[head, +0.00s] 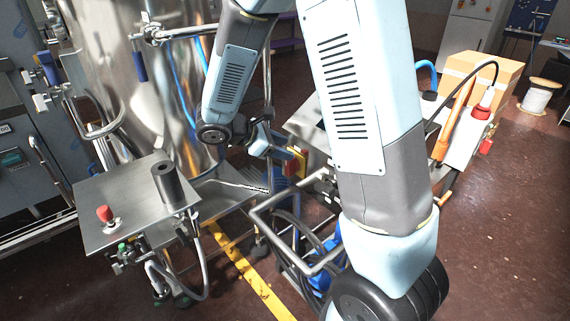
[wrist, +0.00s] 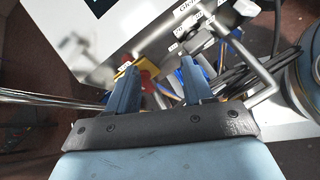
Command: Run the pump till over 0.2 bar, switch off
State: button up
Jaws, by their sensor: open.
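My gripper (head: 272,146) hangs in front of a metal control box (head: 308,118), largely hidden behind my arm. A red and yellow rotary switch (head: 299,160) sits on the box side, just right of the gripper. In the wrist view the two blue fingers of my gripper (wrist: 160,66) are apart with nothing held. The red switch knob (wrist: 148,82) shows beyond the left finger, on its yellow plate (wrist: 126,69); the finger partly hides it. Contact cannot be told. A dark display (wrist: 99,5) is cut off at the top edge; no pressure reading is visible.
A shiny steel tank (head: 140,75) stands at left. A steel table (head: 130,207) with a red button (head: 105,214) is in front of it. A tubular frame (head: 262,215) and blue hoses lie below the gripper. A cardboard box (head: 484,78) is at right.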

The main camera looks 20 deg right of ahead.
aim_at(286, 163)
jog(key=w+a+f+n+t+h, duration=0.2)
jog(key=w+a+f+n+t, duration=0.1)
jog(key=w+a+f+n, duration=0.4)
jog(key=shift+m, duration=0.5)
jog(key=x, duration=0.4)
jog(key=s+x, duration=0.1)
jog(key=x, duration=0.3)
jog(key=s+f+x, duration=0.1)
jog(key=x, duration=0.3)
jog(key=shift+s+d+f, duration=0.1)
jog(key=shift+d+f, duration=0.1)
jog(key=shift+d, duration=0.2)
